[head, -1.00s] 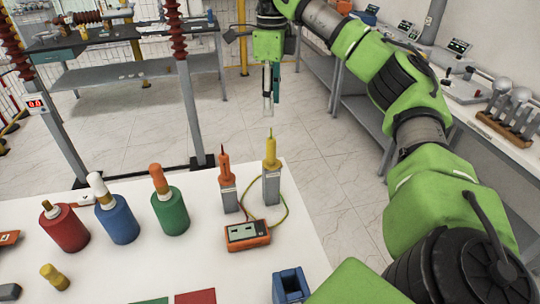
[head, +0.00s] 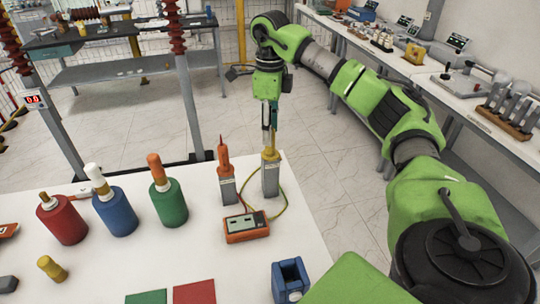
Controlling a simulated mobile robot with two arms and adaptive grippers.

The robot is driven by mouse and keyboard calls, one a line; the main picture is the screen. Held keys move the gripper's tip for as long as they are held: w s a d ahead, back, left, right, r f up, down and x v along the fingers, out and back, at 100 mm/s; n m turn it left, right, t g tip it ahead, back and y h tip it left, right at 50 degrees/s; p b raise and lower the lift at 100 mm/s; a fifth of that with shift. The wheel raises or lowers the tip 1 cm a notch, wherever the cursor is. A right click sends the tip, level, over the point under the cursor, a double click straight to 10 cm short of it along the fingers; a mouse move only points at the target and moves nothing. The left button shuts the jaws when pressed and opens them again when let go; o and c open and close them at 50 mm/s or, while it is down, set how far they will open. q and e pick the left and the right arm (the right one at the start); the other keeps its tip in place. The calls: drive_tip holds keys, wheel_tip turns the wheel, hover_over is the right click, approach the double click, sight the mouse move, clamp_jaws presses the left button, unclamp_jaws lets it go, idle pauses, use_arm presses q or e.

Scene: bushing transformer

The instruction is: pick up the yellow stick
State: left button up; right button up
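The yellow stick (head: 270,157) stands upright in a grey holder (head: 271,180) near the white table's far right edge. A thin yellow-green cable runs from it to an orange meter (head: 246,227). My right gripper (head: 269,138) points down directly over the stick, its fingertips at the stick's thin upper tip. The fingers partly hide the tip, and I cannot tell whether they touch it or how far apart they are. A red-orange stick (head: 224,157) stands in a similar holder just to the left. My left gripper is not in view.
Red (head: 62,220), blue (head: 116,212) and green (head: 169,204) cylinders with stick-like tops stand on the left of the white table (head: 120,260). A blue block-like holder (head: 290,281) is at the front right. The middle of the table is fairly clear.

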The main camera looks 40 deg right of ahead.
wheel_tip(320, 180, down, 2)
drive_tip(key=shift+d+f, duration=0.1)
clamp_jaws()
drive_tip(key=shift+r, duration=0.2)
